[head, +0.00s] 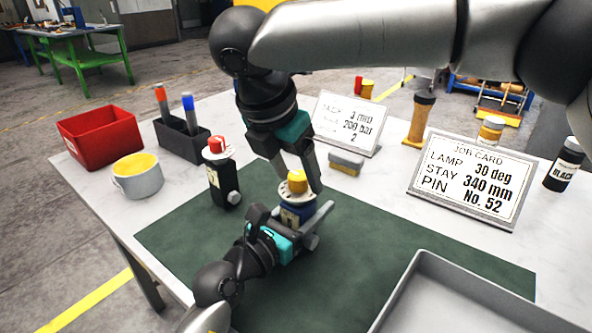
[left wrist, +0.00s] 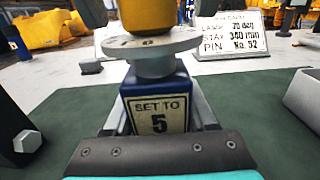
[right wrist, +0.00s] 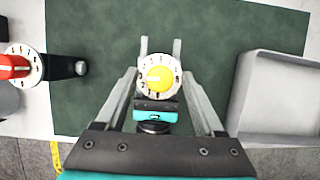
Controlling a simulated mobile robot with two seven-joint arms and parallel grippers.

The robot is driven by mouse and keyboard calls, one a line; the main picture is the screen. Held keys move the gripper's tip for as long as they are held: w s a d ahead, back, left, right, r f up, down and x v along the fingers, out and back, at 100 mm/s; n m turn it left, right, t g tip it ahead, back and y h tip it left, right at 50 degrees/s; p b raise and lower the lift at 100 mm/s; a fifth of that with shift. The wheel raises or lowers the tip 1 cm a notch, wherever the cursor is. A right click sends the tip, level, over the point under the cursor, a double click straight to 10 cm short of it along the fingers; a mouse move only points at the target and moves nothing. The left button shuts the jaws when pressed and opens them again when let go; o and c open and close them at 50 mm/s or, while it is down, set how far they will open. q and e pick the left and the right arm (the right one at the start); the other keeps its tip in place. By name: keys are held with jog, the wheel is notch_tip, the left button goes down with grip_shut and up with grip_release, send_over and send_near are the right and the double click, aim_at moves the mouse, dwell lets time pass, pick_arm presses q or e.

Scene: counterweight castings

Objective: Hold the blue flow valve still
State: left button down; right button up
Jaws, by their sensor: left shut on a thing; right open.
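The blue flow valve (head: 297,213) stands on the green mat, with a yellow knob (head: 297,181) over a white numbered dial (right wrist: 176,64). Its label (left wrist: 158,115) reads SET TO 5 in the left wrist view. My left gripper (head: 308,222) is shut on the blue body from the front, its fingers along both sides. My right gripper (head: 308,172) is above the valve, pointing down and open. In the right wrist view its fingers are on either side of the yellow knob (right wrist: 160,80), with gaps. The exact knob setting is too small to read.
A black valve with a red knob (head: 224,178) stands left of the blue one. A grey tray (head: 422,270) is at front right. A red bin (head: 98,136), yellow-topped pot (head: 138,178), marker holder (head: 182,144) and job card (head: 466,180) stand around the green mat (head: 395,248).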

grip_shut()
dwell(0.5)
pick_arm(q)
jog(key=shift+f, duration=0.1)
pick_arm(e)
jog(key=m+g, duration=0.1)
jog(key=m, duration=0.1)
jog(key=m+h, duration=0.1)
jog(key=m, duration=0.2)
jog(key=shift+w+a+m+g, duration=0.1)
jog(key=shift+a+m+g, duration=0.05)
jog(key=shift+m+g, duration=0.2)
jog(key=m+g, duration=0.1)
jog(key=m, duration=0.2)
jog(key=m+g+h, duration=0.1)
jog(key=m, duration=0.2)
jog(key=shift+w, duration=0.15)
jog(key=shift+g, duration=0.25)
grip_release()
dwell(0.3)
